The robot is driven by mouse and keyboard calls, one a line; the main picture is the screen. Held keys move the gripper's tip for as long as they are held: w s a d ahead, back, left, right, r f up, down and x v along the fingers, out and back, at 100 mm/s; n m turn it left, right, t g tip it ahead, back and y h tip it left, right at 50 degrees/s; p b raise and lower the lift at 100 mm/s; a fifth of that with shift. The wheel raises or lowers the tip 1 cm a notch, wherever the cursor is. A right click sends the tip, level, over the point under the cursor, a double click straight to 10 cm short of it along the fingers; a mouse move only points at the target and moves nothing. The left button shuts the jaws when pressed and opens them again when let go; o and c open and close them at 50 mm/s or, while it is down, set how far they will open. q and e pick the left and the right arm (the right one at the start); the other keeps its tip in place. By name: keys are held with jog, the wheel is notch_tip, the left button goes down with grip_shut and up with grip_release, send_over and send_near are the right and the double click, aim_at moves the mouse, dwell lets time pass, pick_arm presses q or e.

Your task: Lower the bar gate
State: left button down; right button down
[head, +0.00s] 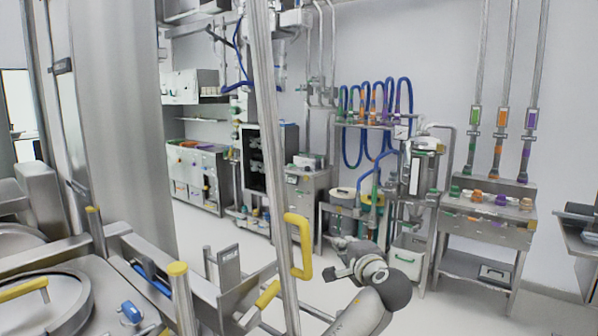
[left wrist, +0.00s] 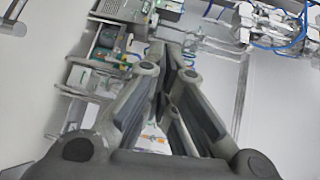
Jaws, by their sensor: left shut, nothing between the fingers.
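The bar gate (head: 268,130) is a long grey metal bar standing almost upright in the middle of the head view, leaning slightly. Its top runs out of the picture. A yellow handle (head: 308,262) is fixed to its right side, low down. My left gripper (head: 340,258) is just right of the handle in the head view, apart from it in the picture; the depth gap is hard to judge. Its fingers are shut and empty, and they also show in the left wrist view (left wrist: 172,62). The handle cannot be made out in the left wrist view. My right gripper is not in view.
A metal frame with yellow-capped posts (head: 179,290) and a round lid with a yellow handle (head: 25,290) fill the lower left. A wide metal column (head: 118,120) stands behind. Farther back are a pipe station (head: 490,240) and cabinets (head: 197,175); the floor between is clear.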

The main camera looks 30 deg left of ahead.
pick_arm(q)
jog(key=s+a+r+n+y, duration=0.1)
jog(key=s+r+n+y, duration=0.15)
jog(key=r, duration=0.65)
jog(key=s+r+n+y, duration=0.1)
jog(key=s+r, duration=0.3)
jog(key=r, duration=0.5)
jog(key=w+a+p, duration=0.1)
jog(key=a+p, duration=0.6)
jog(key=a, duration=0.2)
jog(key=shift+w+a+g, duration=0.2)
jog(key=shift+w+g, duration=0.1)
jog(key=shift+g, duration=0.1)
